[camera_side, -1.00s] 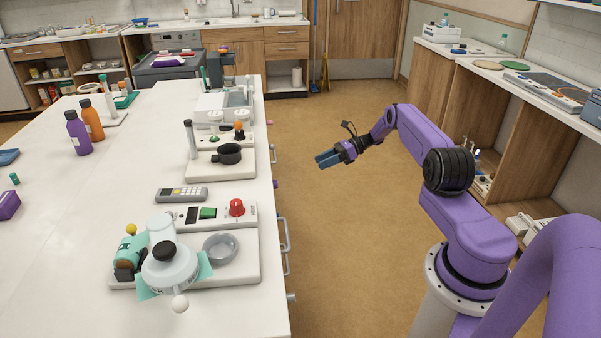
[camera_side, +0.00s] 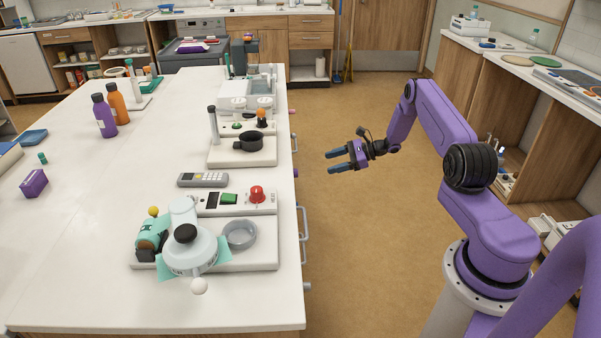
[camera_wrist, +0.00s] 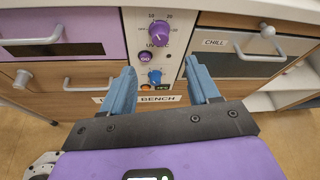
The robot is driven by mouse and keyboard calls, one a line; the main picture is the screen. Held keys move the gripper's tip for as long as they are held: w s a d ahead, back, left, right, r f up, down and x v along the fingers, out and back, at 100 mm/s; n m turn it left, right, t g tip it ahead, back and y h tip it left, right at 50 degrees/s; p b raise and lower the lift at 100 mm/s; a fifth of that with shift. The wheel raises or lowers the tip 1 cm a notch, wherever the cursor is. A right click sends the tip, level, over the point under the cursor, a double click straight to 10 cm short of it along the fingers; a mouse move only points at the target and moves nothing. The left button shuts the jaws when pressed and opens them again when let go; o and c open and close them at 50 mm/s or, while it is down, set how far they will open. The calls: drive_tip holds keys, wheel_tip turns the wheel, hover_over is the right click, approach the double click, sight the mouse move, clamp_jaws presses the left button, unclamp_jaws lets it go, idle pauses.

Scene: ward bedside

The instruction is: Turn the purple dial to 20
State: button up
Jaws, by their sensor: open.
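The purple dial (camera_wrist: 160,32) is on a pale upright panel in the wrist view, with small scale numbers around its top; a 20 seems to be at its upper right. I cannot tell where its pointer stands. A small purple button (camera_wrist: 145,57) and a blue knob (camera_wrist: 154,77) are below it. My gripper (camera_wrist: 167,78) is open and empty, its blue fingers either side of the lower panel, apart from the dial. In the side view my gripper (camera_side: 335,161) hangs over the floor, right of the bench's edge.
A purple drawer front (camera_wrist: 60,37) with a handle is left of the panel, and a drawer labelled CHILL (camera_wrist: 240,45) is right. Bar handles (camera_side: 304,235) jut from the white bench's (camera_side: 100,210) side. Floor between bench and arm is clear.

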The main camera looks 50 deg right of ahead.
drive_tip(key=x, duration=1.2)
drive_tip(key=shift+w, duration=0.15)
drive_tip(key=shift+a+f, duration=0.15)
drive_tip(key=c, duration=1)
